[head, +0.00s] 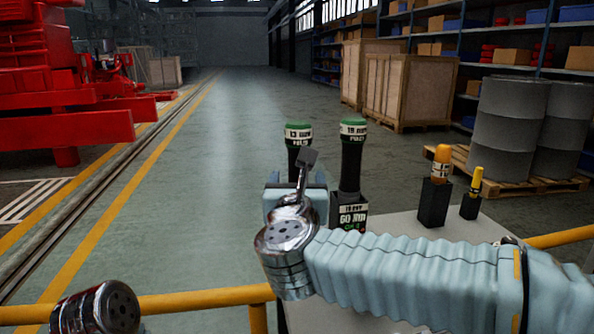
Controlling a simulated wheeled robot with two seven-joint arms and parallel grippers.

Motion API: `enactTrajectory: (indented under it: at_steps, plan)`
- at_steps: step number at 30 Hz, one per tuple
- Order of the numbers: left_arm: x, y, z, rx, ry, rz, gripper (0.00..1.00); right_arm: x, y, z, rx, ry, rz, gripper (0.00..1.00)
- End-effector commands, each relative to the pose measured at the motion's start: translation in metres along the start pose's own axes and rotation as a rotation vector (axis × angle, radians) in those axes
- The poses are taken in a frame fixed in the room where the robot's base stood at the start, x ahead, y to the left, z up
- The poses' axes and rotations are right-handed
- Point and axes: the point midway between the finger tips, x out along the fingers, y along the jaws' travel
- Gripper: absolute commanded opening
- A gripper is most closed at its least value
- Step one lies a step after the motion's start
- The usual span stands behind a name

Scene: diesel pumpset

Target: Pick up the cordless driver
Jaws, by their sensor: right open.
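Two upright dark tools with green tops stand side by side at the tray's far edge and look like cordless drivers. The left driver (298,132) has a white label near its top, and its lower part is hidden behind my right gripper. My right gripper (306,161) is open, at the left driver and just left of the right one. My wrist hides part of it, and I cannot tell whether it touches the driver. Only my left arm's wrist shows, at the bottom left.
The pale tabletop (465,240) carries an orange-handled tool (441,165) and a yellow-handled tool (475,182) in black holders, right of the drivers. A yellow rail (205,298) runs in front. Grey drums (508,115) and wooden crates (410,90) stand beyond. The floor ahead is open.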

Motion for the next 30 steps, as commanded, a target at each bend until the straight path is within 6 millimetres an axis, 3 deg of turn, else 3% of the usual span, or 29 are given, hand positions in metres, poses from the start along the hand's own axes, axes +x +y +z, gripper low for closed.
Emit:
enactTrajectory:
  at_steps: [12,21,30]
  plan:
    - [-0.018,0.008,0.000,0.003,-0.003,0.002,0.60,0.052,0.000,0.000,0.001,0.002,-0.001,0.71]
    - [-0.017,0.008,0.000,0.003,-0.003,0.002,0.60,0.058,0.000,-0.002,0.000,-0.001,0.000,0.69]
    - [-0.017,0.008,0.000,0.003,-0.003,0.002,0.60,0.057,0.000,-0.002,0.000,0.000,0.000,0.23]
